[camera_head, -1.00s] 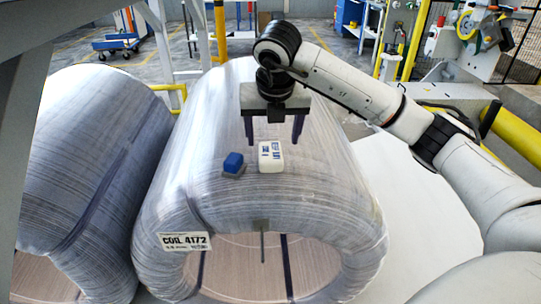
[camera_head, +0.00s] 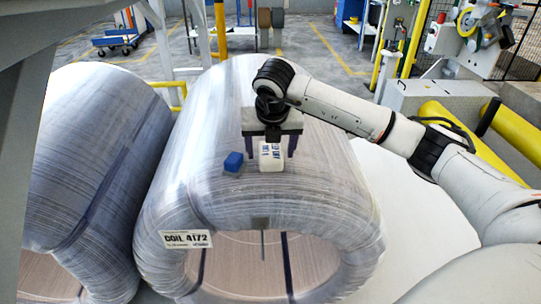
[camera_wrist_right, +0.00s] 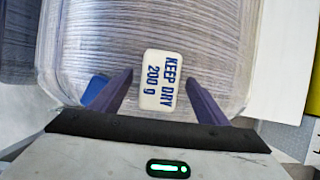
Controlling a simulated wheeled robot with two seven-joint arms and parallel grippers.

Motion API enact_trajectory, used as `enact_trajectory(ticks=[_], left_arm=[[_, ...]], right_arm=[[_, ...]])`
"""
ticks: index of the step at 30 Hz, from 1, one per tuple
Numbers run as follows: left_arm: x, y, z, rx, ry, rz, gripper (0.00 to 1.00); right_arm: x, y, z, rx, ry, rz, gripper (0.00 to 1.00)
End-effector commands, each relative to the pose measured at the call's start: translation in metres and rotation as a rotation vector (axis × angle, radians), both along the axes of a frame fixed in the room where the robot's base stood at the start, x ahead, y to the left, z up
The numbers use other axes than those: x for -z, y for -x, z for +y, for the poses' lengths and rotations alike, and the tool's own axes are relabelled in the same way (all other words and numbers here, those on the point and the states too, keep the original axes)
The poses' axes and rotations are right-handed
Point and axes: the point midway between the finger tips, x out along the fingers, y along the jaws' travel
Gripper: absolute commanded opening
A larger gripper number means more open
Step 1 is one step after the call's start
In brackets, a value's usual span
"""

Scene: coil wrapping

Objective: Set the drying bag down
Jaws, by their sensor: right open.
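The white drying bag (camera_head: 271,158), printed "KEEP DRY 200 g", lies on top of the wrapped coil (camera_head: 180,170) labelled COIL 4172. It also shows in the right wrist view (camera_wrist_right: 161,80). My right gripper (camera_head: 270,155) is open just above it. In the right wrist view its two dark fingers (camera_wrist_right: 160,82) stand on either side of the bag with a gap on each side. My left gripper is not in view.
A second wrapped coil (camera_head: 75,160) stands at the left. A yellow cylindrical rail (camera_head: 455,130) runs at the right. A white surface (camera_head: 400,220) right of the coil is bare.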

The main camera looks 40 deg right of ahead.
Motion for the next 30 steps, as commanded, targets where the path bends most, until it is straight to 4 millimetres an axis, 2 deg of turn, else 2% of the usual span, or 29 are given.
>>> enact_trajectory(ticks=[21,30], left_arm=[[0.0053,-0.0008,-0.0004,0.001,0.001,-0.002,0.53],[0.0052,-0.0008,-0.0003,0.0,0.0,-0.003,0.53]], right_arm=[[0.0043,0.0001,0.0,0.0,0.0,0.0,0.67],[0.0036,-0.0003,-0.0001,0.001,0.0,-0.002,0.16]])
